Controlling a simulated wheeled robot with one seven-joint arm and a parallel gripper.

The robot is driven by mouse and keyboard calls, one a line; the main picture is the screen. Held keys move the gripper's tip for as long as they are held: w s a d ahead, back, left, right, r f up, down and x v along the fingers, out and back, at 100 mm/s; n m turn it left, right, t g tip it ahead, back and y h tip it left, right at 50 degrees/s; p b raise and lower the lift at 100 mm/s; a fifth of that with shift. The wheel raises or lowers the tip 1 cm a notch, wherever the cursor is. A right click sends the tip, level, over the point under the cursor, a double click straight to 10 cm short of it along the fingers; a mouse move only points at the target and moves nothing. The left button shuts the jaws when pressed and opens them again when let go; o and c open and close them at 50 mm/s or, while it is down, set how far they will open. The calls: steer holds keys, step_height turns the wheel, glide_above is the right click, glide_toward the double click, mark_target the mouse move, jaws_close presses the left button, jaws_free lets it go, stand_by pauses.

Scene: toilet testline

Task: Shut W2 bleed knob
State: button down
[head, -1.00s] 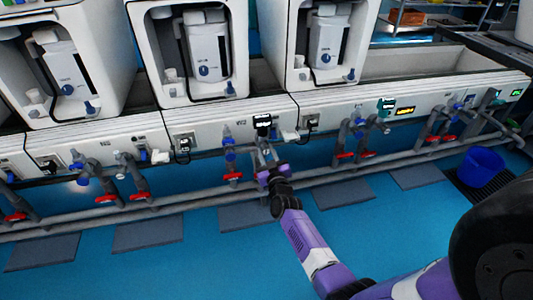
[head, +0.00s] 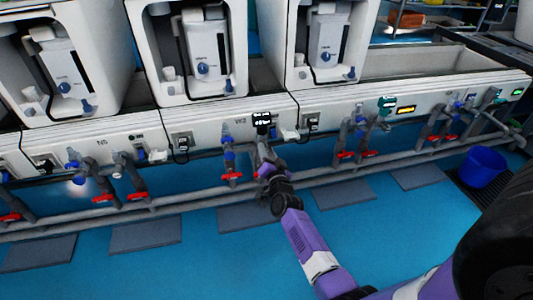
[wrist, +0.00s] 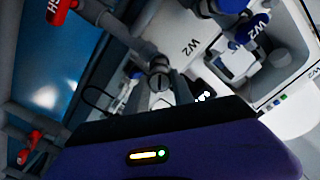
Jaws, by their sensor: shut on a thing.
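The W2 station (head: 240,122) is the white panel section near the middle of the head view, with its label also on the wrist view panel (wrist: 190,47). My gripper (head: 262,146) reaches up to the pipework just below this panel. In the wrist view my gripper (wrist: 160,86) has its fingers closed around a small grey round fitting, which I take as the W2 bleed knob (wrist: 158,67). The fingers hide part of it, and its turn angle cannot be read. A blue valve knob (head: 227,140) and a red handle (head: 232,176) are on the pipe to the left.
Neighbouring stations have similar valves, such as the red handle (head: 346,155) to the right. A long grey pipe (head: 200,208) runs low across the front. A blue bucket (head: 482,166) stands at right. The blue floor in front (head: 210,260) is open.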

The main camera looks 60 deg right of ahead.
steer(key=shift+f+m+b, duration=0.1)
steer(key=shift+m+b, duration=0.6)
steer(key=shift+m, duration=2.8)
steer(key=shift+s, duration=0.1)
steer(key=c, duration=1.1)
jaws_free()
steer(key=shift+p+v, duration=1.7)
steer(key=shift+v, duration=2.15)
